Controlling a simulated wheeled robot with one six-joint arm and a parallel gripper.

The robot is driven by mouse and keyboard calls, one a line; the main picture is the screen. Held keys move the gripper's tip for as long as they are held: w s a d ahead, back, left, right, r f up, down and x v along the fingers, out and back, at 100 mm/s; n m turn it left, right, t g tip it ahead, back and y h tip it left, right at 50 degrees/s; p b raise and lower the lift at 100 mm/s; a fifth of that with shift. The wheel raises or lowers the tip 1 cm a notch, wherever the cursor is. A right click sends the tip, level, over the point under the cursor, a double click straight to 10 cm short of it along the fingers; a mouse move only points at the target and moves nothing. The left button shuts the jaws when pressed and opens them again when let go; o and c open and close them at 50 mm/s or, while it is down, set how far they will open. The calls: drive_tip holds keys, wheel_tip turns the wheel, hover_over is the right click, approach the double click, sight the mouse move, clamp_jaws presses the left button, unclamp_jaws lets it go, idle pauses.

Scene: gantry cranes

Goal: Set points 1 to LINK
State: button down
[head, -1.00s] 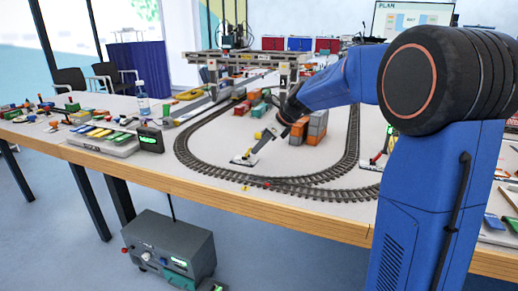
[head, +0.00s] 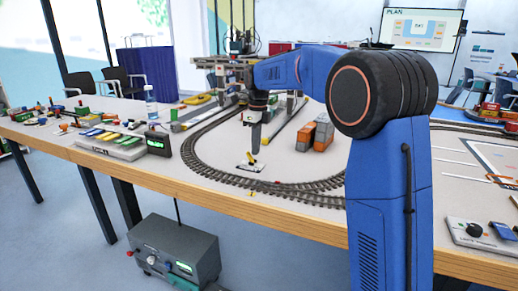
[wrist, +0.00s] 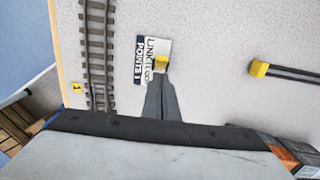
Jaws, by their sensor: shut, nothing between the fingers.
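The points lever plate (head: 251,167) lies flat on the table inside the curve of track. In the wrist view the white and dark plate (wrist: 141,60) carries lettering that reads POINTS 1 and what looks like LINK. A yellow lever handle (wrist: 160,62) stands at the plate's right side. My gripper (wrist: 160,85) is shut and empty, its fingertips at or just short of the yellow handle. Contact cannot be told. In the head view my gripper (head: 255,148) points down over the plate. The lever's lower part is partly hidden by the fingers.
Curved track (head: 200,165) runs around the plate, with a yellow marker 1 (wrist: 77,87) beside it. A yellow block (wrist: 258,68) ends two dark rails on the right. Orange and grey containers (head: 304,137) stand right of my gripper. The gantry crane (head: 212,63) is behind.

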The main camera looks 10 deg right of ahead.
drive_tip(key=shift+r, duration=0.3)
drive_tip(key=shift+r, duration=0.6)
